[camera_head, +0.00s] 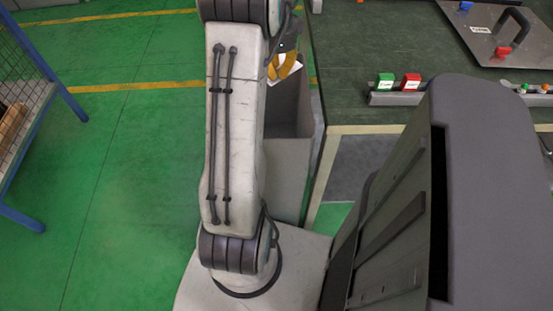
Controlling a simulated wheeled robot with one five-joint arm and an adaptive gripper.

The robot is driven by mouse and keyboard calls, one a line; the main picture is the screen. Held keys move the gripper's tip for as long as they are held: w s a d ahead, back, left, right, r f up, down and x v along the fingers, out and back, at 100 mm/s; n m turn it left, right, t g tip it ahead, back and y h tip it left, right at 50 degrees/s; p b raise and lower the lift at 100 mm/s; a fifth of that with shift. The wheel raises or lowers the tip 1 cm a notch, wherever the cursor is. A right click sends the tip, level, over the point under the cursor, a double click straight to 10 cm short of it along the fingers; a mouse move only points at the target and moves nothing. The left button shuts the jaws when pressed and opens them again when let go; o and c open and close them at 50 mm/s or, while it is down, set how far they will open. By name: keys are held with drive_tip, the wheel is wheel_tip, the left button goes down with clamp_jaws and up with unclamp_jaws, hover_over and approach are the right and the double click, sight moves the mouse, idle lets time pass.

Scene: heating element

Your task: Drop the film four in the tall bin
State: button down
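The tall bin (288,170) is a grey, open-topped box beside the left end of the green-topped table. My arm hides its left part. An orange-yellow curved piece (286,66), with a pale part beside it, shows at the bin's far upper edge; it looks like a film roll, but I cannot tell whether it is film four. My gripper (287,42) is mostly hidden behind my arm; only a dark part with a small teal light shows, just above the yellow piece. Its fingers are not clear, and I cannot tell whether it holds the piece.
The green-topped table (365,55) bears a grey rail with a green block (386,82) and a red block (411,82). A metal plate (505,42) with a dark handle lies at the right. A blue-framed mesh rack (25,100) stands at left. The green floor between is clear.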

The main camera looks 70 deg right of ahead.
drive_tip(key=shift+a+f+m+b, duration=0.2)
drive_tip(key=shift+f+m+b, duration=0.15)
drive_tip(key=shift+f, duration=0.2)
drive_tip(key=shift+a+f+m+b, duration=0.15)
drive_tip(key=shift+f+m+b, duration=0.05)
drive_tip(key=shift+f+m, duration=0.3)
wheel_tip(320, 180, down, 6)
drive_tip(key=b, duration=0.5)
drive_tip(key=shift+r, duration=0.1)
drive_tip(key=c, duration=1.3)
unclamp_jaws()
drive_tip(key=shift+c, duration=0.2)
drive_tip(key=shift+r, duration=0.1)
wheel_tip(320, 180, up, 11)
drive_tip(key=shift+r, duration=0.4)
